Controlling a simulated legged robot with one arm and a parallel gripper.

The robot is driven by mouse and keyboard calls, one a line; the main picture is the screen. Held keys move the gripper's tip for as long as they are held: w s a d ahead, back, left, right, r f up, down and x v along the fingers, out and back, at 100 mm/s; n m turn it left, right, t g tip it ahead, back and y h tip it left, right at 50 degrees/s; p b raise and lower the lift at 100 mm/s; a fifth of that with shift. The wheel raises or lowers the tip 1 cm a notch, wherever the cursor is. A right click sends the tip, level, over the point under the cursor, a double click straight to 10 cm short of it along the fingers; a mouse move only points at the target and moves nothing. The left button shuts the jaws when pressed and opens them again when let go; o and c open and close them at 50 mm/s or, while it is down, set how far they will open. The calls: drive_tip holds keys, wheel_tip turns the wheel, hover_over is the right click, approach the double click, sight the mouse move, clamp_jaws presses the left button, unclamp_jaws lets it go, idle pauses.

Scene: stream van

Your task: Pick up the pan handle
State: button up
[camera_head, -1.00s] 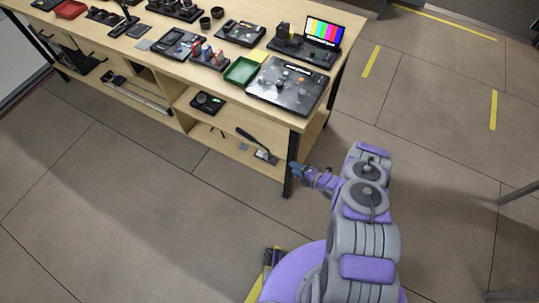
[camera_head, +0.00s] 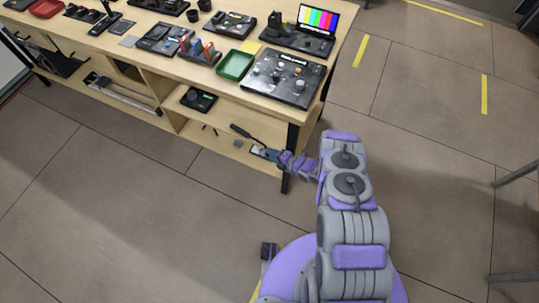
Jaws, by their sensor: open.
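The pan lies on the lower shelf of the wooden workbench, near its right end. Its dark handle (camera_head: 242,132) points up and to the left. The flat end of the pan is mostly covered by my gripper (camera_head: 264,152). My gripper reaches in from the right past the bench leg, with its open jaws at the flat end, lower right of the handle. It is too small to tell whether the jaws touch the pan. Nothing shows held.
A black bench leg (camera_head: 290,150) stands close beside my wrist. The bench top (camera_head: 215,92) lies above the shelf and carries a green tray (camera_head: 236,64) and a black panel (camera_head: 283,78). A small black device (camera_head: 198,98) sits left on the shelf. Open floor lies in front.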

drive_tip(key=shift+w+f, duration=0.2)
drive_tip(key=shift+w, duration=0.25)
drive_tip(key=shift+a+f, duration=0.15)
drive_tip(key=shift+a, duration=0.55)
drive_tip(key=shift+c, duration=1.2)
drive_tip(key=shift+d, duration=0.6)
drive_tip(key=c, duration=0.4)
drive_tip(key=shift+a, duration=0.4)
clamp_jaws()
wheel_tip(320, 180, up, 3)
drive_tip(key=shift+d+f+p, duration=0.15)
drive_tip(key=shift+f+p, duration=0.05)
drive_tip(key=shift+p, duration=0.85)
